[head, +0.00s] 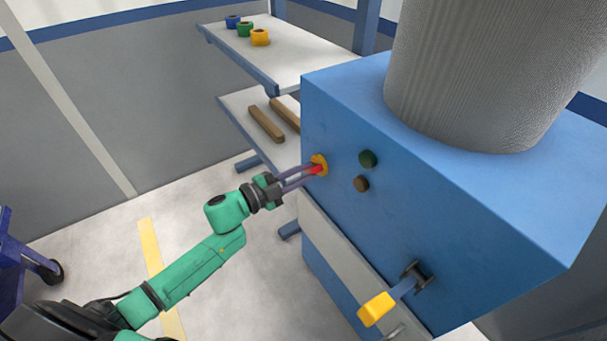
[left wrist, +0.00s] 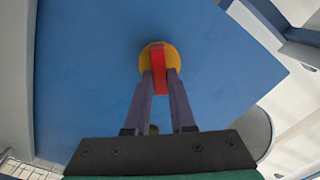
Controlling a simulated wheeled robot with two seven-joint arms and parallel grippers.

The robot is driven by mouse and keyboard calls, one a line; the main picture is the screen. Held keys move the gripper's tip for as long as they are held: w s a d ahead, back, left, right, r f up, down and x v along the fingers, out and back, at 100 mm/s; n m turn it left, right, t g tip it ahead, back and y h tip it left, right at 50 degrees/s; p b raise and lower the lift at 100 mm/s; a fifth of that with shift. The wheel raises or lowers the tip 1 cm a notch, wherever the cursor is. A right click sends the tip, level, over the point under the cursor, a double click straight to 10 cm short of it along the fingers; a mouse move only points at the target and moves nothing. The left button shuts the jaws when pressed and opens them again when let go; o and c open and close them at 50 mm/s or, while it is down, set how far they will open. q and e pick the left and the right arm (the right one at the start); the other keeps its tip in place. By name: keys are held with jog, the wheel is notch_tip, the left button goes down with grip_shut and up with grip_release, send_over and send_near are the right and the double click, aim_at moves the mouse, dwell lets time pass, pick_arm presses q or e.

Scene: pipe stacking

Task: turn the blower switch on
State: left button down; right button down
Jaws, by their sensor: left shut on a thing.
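The blower switch (head: 321,160) is a yellow round plate with a red handle on the front of the blue machine box (head: 440,210). It also shows in the left wrist view (left wrist: 146,56), with its red handle (left wrist: 158,70) between the fingers. My left gripper (head: 314,172) reaches in from the left and is shut on the red handle. In the left wrist view its two fingers (left wrist: 160,80) lie on either side of the handle. My right gripper is not in view.
A green button (head: 368,158) and a brown button (head: 361,184) sit right of the switch. A yellow-handled lever (head: 377,309) juts out lower down. A grey ribbed cylinder (head: 490,70) stands on the box. Shelves behind hold colored rings (head: 260,37) and brown bars (head: 266,124).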

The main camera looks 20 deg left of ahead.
pick_arm(q)
jog(key=m, duration=0.1)
jog(key=m+b, duration=0.1)
jog(key=m, duration=0.1)
jog(key=shift+f+m+b, duration=0.25)
jog(key=shift+m+b, duration=0.9)
jog(key=shift+m, duration=0.95)
jog(key=c, duration=0.8)
grip_release()
jog(key=shift+o, duration=0.2)
jog(key=shift+s, duration=0.1)
